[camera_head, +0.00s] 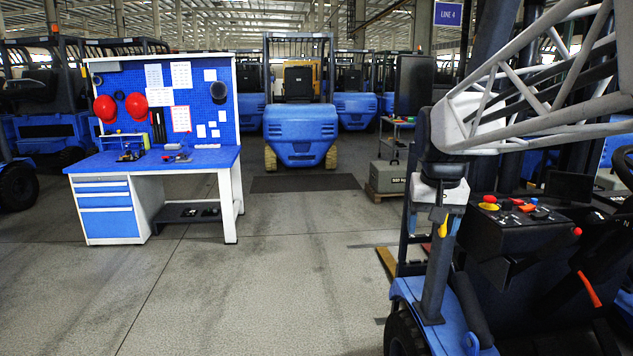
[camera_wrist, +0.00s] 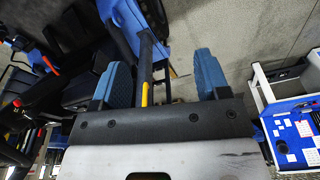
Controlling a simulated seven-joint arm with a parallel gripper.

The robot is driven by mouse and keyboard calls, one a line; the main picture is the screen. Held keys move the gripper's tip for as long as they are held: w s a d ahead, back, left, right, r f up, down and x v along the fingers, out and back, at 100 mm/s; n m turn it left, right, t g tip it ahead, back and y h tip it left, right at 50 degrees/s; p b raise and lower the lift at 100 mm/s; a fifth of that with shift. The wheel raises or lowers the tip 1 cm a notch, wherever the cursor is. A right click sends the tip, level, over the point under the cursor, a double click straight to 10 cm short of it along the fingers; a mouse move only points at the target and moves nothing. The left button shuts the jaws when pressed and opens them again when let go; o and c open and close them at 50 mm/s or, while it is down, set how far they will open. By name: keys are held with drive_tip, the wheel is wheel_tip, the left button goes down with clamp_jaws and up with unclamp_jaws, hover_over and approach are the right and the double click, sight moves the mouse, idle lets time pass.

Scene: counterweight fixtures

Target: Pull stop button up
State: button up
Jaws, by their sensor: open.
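The stop button (camera_head: 489,201) is a red mushroom cap on a yellow base. It sits at the left end of the black control panel (camera_head: 515,240) on the blue forklift at the right of the head view. My gripper (camera_head: 438,212) points down to the left of the panel, apart from the button. In the wrist view its two blue fingers (camera_wrist: 163,68) are spread wide with nothing held between them. A dark bar with a yellow strip (camera_wrist: 144,94) shows between the fingers. Small red spots show at the left of the wrist view; I cannot tell whether one is the button.
Other red and orange controls (camera_head: 526,207) sit right of the button. A red-orange lever (camera_head: 589,289) is below the panel. The forklift's dark upright post (camera_head: 437,270) stands below my gripper. A blue workbench (camera_head: 170,158) is at the left. Open floor (camera_head: 270,280) lies between.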

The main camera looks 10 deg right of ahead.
drive_tip(key=w+d+r+m, duration=0.1)
drive_tip(key=w+d+r, duration=0.2)
drive_tip(key=w+d, duration=0.5)
drive_tip(key=m+g, duration=0.2)
drive_tip(key=m, duration=0.3)
hover_over(488, 205)
wheel_tip(488, 205, down, 4)
drive_tip(key=shift+s+d+f, duration=0.1)
drive_tip(key=shift+d, duration=0.05)
drive_tip(key=shift+w+d+f, duration=0.25)
drive_tip(key=shift+w+d, duration=0.05)
drive_tip(key=shift+w, duration=0.2)
drive_tip(key=shift+f, duration=0.1)
drive_tip(key=shift+f, duration=3.8)
